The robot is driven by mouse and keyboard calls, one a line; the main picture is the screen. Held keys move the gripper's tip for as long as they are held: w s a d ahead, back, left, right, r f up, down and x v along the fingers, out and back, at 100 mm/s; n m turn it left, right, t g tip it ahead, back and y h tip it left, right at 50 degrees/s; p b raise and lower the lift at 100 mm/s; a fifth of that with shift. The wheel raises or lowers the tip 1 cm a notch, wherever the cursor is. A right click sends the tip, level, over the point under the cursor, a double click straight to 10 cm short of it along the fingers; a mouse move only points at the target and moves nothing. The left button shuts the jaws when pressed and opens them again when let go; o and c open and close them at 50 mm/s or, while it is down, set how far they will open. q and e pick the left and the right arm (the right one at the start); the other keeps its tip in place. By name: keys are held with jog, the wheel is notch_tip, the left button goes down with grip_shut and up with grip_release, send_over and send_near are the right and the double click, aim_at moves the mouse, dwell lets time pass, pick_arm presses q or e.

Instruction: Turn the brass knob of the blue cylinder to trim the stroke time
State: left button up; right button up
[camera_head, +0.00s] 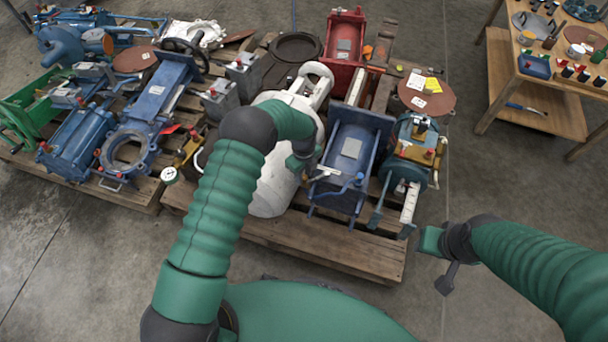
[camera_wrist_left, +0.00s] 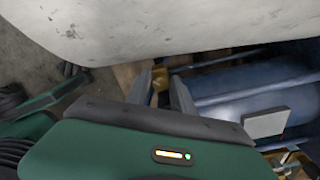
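The blue cylinder (camera_head: 347,158) lies on the front pallet, right of a large white cylinder. It also fills the right of the left wrist view (camera_wrist_left: 225,84), with a pale plate on its side. My left gripper (camera_head: 300,166) is low between the white and blue cylinders, its fingertips largely hidden in the head view. In the left wrist view its two fingers (camera_wrist_left: 161,80) stand apart.
The white cylinder (camera_head: 273,187) stands close on the left gripper's left side. A red unit (camera_head: 344,50) is behind the blue cylinder, and a teal unit (camera_head: 411,160) is at its right. A wooden workbench (camera_head: 535,95) stands at right. Floor right of the pallet is clear.

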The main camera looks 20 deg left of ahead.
pick_arm(q)
jog(key=c, duration=0.5)
jog(key=shift+d, duration=0.2)
grip_shut()
jog(key=shift+r+n+p, duration=0.15)
jog(key=shift+n+p, duration=0.7)
jog(key=shift+n, duration=0.25)
jog(key=shift+d+n+p, duration=0.15)
jog(key=shift+n+p, duration=0.45)
jog(key=shift+n, duration=1)
jog(key=o, duration=0.5)
grip_release()
jog(key=shift+o, duration=0.5)
